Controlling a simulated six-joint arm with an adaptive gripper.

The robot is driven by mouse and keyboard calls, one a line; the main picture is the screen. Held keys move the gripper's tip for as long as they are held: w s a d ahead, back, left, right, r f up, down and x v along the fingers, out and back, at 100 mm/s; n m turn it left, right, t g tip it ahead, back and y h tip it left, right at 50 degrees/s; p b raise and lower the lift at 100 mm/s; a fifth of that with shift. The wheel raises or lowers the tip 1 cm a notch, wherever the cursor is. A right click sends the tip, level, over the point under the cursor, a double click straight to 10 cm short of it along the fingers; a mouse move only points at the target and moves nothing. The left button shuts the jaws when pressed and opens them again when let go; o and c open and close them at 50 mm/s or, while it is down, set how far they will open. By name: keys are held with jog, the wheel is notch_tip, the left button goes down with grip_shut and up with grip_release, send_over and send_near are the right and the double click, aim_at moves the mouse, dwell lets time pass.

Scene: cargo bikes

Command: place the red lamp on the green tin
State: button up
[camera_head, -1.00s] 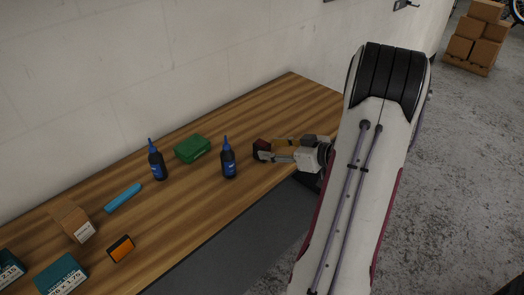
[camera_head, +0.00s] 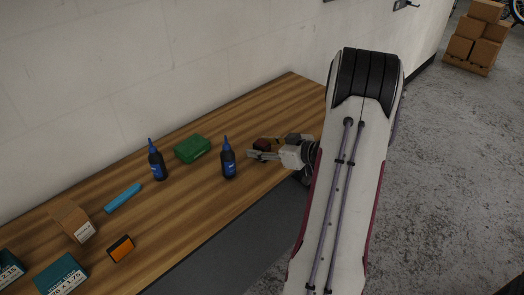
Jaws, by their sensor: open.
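The red lamp (camera_head: 263,144) is a small dark red block on the wooden bench, right of the second blue-capped bottle. My gripper (camera_head: 268,148) is open and reaches in from the right, low over the bench. One finger shows on the near side of the lamp; the far finger is partly hidden, and whether either touches the lamp I cannot tell. The green tin (camera_head: 192,149) lies flat on the bench between two dark bottles, left of the gripper, with nothing on top.
Dark blue-capped bottles stand left (camera_head: 157,162) and right (camera_head: 228,160) of the tin, the right one between tin and gripper. A blue bar (camera_head: 123,198), an orange-black box (camera_head: 121,249) and cartons (camera_head: 73,221) lie further left. A wall backs the bench.

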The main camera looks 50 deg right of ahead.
aim_at(262, 143)
jog(key=shift+c, duration=0.3)
grip_shut()
jog(key=shift+r, duration=0.15)
jog(key=shift+r, duration=4.9)
